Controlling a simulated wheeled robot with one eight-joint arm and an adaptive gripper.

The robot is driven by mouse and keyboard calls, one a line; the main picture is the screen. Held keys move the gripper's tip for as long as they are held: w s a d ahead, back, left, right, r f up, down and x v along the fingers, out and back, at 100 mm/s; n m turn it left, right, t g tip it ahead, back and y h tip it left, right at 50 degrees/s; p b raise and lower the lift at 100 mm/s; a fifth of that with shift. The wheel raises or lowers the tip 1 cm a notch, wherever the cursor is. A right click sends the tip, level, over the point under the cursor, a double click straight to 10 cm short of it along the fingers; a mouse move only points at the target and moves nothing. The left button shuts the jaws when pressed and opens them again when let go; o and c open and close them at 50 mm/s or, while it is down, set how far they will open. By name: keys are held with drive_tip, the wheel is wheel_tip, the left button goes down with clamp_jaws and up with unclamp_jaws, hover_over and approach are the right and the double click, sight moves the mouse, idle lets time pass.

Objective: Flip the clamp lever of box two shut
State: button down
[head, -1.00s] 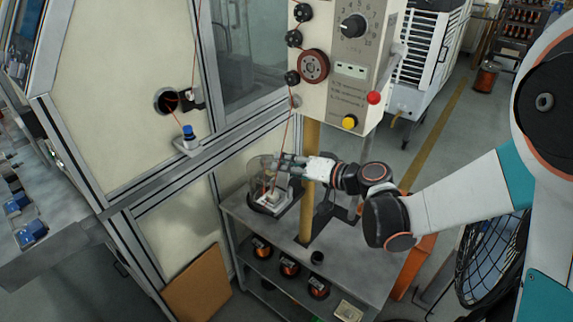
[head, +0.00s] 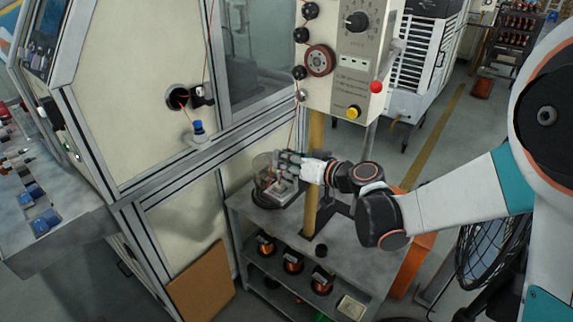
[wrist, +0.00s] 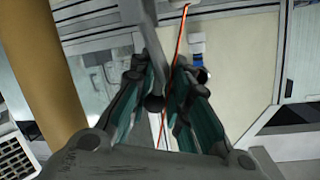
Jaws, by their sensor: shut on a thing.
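My gripper (head: 290,160) reaches left across the cart to a small fixture in a clear round guard (head: 262,172). In the wrist view, a grey lever (wrist: 140,50) with a dark round end comes down from the top between my teal-padded fingers (wrist: 158,90). My gripper is shut on it; whether it is the clamp lever of box two I cannot tell. A thin copper wire (wrist: 178,60) also runs past between the fingers. I cannot make out a marked box two.
A yellow post (head: 313,180) stands close beside my wrist. Above hangs a control box (head: 352,75) with a dial, pulleys and a red-knobbed lever. A machine cabinet (head: 130,90) with a blue-capped post (head: 197,130) stands left. Copper spools (head: 292,262) sit on the lower shelf.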

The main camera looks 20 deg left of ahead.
sight(276, 187)
drive_tip(key=shift+s+a+f+n+t+b, duration=0.2)
drive_tip(key=shift+s+n+t+b, duration=0.45)
drive_tip(key=shift+n, duration=0.45)
drive_tip(key=shift+s+a+f+n+t+b, duration=0.15)
drive_tip(key=shift+s+f+n+b, duration=0.1)
drive_tip(key=shift+n+b, duration=0.25)
drive_tip(key=shift+s+a+f+n+t+b, duration=0.1)
drive_tip(key=shift+s+n+b, duration=0.1)
drive_tip(key=shift+n+b, duration=0.3)
drive_tip(key=shift+s+a+f+n+t+y+b, duration=0.1)
drive_tip(key=shift+s+f+n+t+b, duration=0.2)
drive_tip(key=shift+n+b, duration=0.45)
drive_tip(key=shift+s+a+f+n+t+y+b, duration=0.15)
drive_tip(key=shift+s+f+n+t+b, duration=0.15)
drive_tip(key=shift+n+b, duration=0.5)
drive_tip(key=shift+s+a+f+n+t+y+b, duration=0.1)
drive_tip(key=shift+s+f+n+t+b, duration=0.2)
drive_tip(key=shift+n, duration=0.75)
